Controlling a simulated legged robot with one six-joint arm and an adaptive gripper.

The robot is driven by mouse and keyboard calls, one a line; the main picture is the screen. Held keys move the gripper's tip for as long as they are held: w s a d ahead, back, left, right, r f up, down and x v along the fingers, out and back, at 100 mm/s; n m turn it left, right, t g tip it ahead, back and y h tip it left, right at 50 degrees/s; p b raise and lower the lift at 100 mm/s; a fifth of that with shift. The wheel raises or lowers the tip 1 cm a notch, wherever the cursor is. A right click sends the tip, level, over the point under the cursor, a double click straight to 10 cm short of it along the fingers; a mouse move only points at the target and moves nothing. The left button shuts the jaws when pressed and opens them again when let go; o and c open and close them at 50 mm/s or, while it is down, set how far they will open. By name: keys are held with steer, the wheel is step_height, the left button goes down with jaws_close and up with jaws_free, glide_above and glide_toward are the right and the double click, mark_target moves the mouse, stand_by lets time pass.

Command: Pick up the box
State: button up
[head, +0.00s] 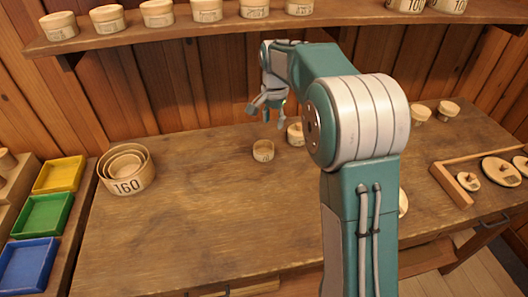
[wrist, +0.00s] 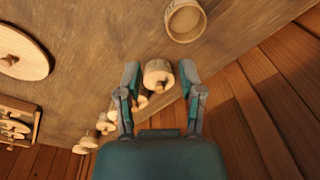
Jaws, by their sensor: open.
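Two small round pale-wood boxes stand on the bench near my gripper (head: 267,114). One is an open-topped round box (head: 263,150), in front of the gripper in the head view. The other round box (head: 295,133) is to its right, partly hidden by my arm. In the wrist view a pale round wooden piece (wrist: 158,73) appears between the fingertips of my open gripper (wrist: 160,78). An open round box (wrist: 185,20) lies beyond the fingertips there. I cannot tell whether either finger touches anything. The task does not say which box is meant.
Nested round boxes marked 160 (head: 127,185) stand at the bench's left. Yellow (head: 59,174), green (head: 42,214) and blue (head: 27,262) trays lie further left. A shelf (head: 180,32) with several round boxes runs above. Round lids lie at right. The bench's front middle (head: 210,220) is clear.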

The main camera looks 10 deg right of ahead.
steer(key=m, duration=0.1)
glide_above(268, 159)
steer(key=w, duration=0.1)
step_height(268, 159, down, 5)
steer(key=shift+g, duration=0.4)
steer(key=f, duration=0.3)
steer(key=d+f, duration=0.1)
steer(key=f, duration=0.1)
steer(key=shift+w+d+f, duration=0.1)
steer(key=shift+w+f, duration=0.05)
steer(key=shift+w, duration=0.1)
steer(key=f, duration=0.3)
steer(key=s+a+f, duration=0.1)
steer(key=f, duration=0.1)
steer(key=shift+f, duration=0.4)
jaws_close()
